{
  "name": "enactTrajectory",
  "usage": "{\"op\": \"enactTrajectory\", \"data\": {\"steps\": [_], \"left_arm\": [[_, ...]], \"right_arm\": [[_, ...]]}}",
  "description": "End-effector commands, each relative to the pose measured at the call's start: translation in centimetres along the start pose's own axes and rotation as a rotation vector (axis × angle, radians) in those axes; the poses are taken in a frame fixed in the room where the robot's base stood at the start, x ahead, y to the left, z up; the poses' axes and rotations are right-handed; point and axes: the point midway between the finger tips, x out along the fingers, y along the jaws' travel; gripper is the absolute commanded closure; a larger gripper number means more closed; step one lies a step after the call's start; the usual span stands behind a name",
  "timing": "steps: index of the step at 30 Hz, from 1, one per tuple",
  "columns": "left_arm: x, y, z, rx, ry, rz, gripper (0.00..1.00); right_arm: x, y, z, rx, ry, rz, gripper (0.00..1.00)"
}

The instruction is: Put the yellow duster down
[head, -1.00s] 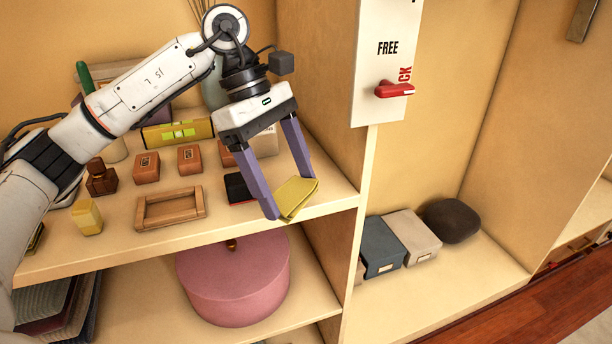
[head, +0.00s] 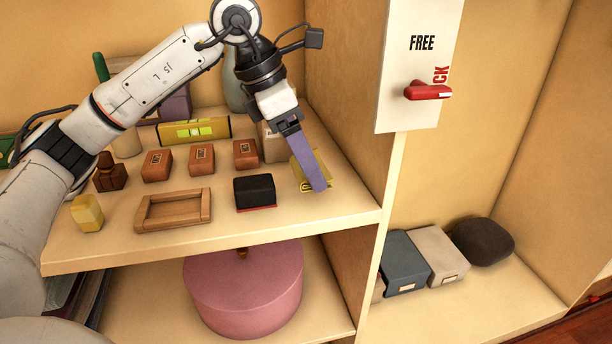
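The yellow duster (head: 326,174) is a small folded cloth at the right end of the upper shelf (head: 340,212), close to the divider. My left gripper (head: 317,184) points down at it, seen nearly edge-on. The near purple finger covers the middle of the duster, and the far finger is hidden behind it. The fingers appear to hold the duster between them, low over the shelf board; I cannot tell whether the cloth touches the board. My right gripper is out of view.
Left of the duster are a black block (head: 254,190), a wooden frame (head: 173,210), several reddish-brown blocks (head: 246,153) and a yellow level-like box (head: 193,131). A pink round box (head: 243,290) is below.

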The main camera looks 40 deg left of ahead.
Motion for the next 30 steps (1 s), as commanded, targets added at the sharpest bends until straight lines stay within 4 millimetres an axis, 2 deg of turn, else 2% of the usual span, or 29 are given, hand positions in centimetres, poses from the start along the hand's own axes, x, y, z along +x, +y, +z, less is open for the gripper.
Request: {"op": "enactTrajectory", "data": {"steps": [6, 17, 18, 21, 30], "left_arm": [[2.9, 0.0, -1.3, -0.001, 0.004, 0.000, 0.44], [3.3, 0.0, -1.5, 0.000, 0.002, -0.001, 0.44], [3.4, 0.0, -1.5, 0.000, 0.002, -0.001, 0.24], [3.3, 0.0, -1.4, 0.000, 0.002, -0.001, 0.07], [3.1, 0.0, -1.4, 0.001, 0.002, -0.001, 0.07]], "right_arm": [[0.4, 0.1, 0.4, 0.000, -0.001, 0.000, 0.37], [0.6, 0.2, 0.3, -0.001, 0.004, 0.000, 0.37], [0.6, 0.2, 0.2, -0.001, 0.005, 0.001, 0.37], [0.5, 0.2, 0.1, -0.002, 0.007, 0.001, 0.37], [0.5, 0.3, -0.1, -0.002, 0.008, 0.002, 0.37]]}}
